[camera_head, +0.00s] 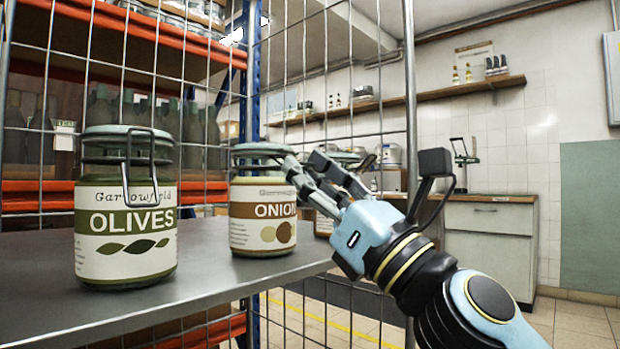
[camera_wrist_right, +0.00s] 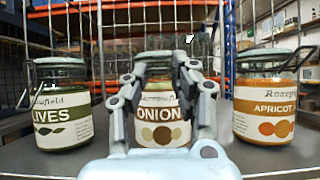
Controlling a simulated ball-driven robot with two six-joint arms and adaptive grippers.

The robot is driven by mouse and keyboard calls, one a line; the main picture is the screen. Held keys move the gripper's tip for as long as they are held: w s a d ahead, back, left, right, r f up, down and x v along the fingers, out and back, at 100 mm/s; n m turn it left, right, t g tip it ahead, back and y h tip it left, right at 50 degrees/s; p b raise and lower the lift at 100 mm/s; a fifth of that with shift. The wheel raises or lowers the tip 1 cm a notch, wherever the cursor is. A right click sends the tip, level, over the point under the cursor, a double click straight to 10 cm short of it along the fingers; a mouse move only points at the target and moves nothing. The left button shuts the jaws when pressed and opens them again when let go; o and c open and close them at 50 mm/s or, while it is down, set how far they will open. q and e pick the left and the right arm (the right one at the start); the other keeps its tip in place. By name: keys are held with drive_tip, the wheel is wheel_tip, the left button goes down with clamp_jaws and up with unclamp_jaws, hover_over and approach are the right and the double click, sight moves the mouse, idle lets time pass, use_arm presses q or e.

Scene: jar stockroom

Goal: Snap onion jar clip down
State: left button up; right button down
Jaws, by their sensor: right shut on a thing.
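The onion jar (camera_head: 255,238), with a grey-green lid (camera_head: 258,150) and an ONION label, stands upright on a grey metal shelf (camera_head: 215,272). In the right wrist view the onion jar (camera_wrist_right: 160,113) is straight ahead, between my finger links. My right gripper (camera_head: 302,172) reaches in from the right, with its fingertips at the jar's front just below the lid. It is shut on the onion jar's clip, which the fingers mostly hide. My left gripper is in neither view.
An olives jar (camera_head: 125,230) stands nearer on the left, its wire clip (camera_head: 141,165) at its front. An apricot jar (camera_wrist_right: 265,113) stands on the other side, partly behind my gripper in the head view. A wire mesh (camera_head: 335,60) rises behind the jars.

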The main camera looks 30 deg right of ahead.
drive_tip(key=c, duration=1.1)
unclamp_jaws()
